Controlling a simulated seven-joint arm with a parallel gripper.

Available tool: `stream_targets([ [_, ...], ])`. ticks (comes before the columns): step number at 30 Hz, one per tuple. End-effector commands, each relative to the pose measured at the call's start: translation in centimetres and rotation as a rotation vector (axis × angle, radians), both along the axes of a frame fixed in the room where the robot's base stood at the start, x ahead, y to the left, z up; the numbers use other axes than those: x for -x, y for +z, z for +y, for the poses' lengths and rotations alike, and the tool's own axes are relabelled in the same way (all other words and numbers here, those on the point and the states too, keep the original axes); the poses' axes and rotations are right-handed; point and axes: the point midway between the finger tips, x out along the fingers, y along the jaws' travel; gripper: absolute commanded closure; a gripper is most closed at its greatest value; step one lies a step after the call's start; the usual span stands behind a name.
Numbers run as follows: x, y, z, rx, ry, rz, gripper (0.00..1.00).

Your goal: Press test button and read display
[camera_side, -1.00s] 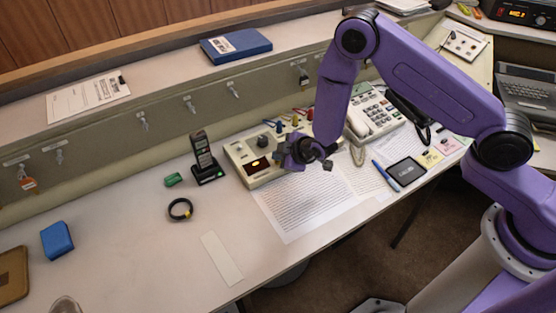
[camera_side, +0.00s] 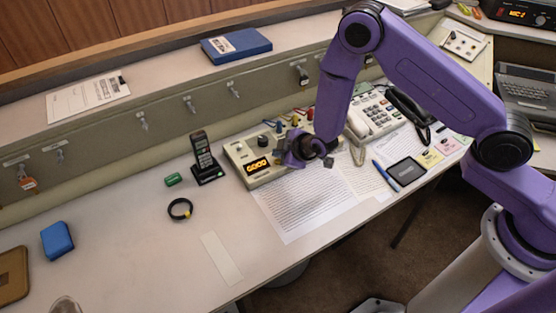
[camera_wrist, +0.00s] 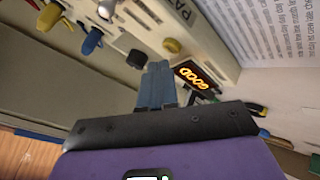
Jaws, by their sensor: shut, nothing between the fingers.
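The beige console tester (camera_side: 262,180) sits on the desk against the back wall. Its display (camera_side: 257,166) is lit amber; in the wrist view the display (camera_wrist: 197,77) reads "GOOD", turned upside down. A round yellow button (camera_wrist: 172,45) and a dark knob (camera_wrist: 137,58) stand on its panel; I see no readable label on the button. My gripper (camera_side: 279,146) is at the right part of the tester. In the wrist view its fingers (camera_wrist: 156,80) are together and empty, close to the yellow button; I cannot tell whether they touch it.
Colored plugs (camera_wrist: 92,40) stick up from the tester. A cordless handset (camera_side: 203,155) stands left of it, and a desk phone (camera_side: 373,115) is to the right. Printed sheets (camera_side: 300,205) lie in front. The desk's left front is mostly clear around a black ring (camera_side: 180,209).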

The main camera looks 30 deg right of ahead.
Motion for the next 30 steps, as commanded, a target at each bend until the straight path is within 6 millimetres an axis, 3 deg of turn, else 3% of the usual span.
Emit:
stream_targets([
  [11,0.0,0.4,0.0,0.000,0.000,-0.001,1.00],
  [30,0.0,5.1,0.0,0.000,0.000,-0.001,1.00],
])
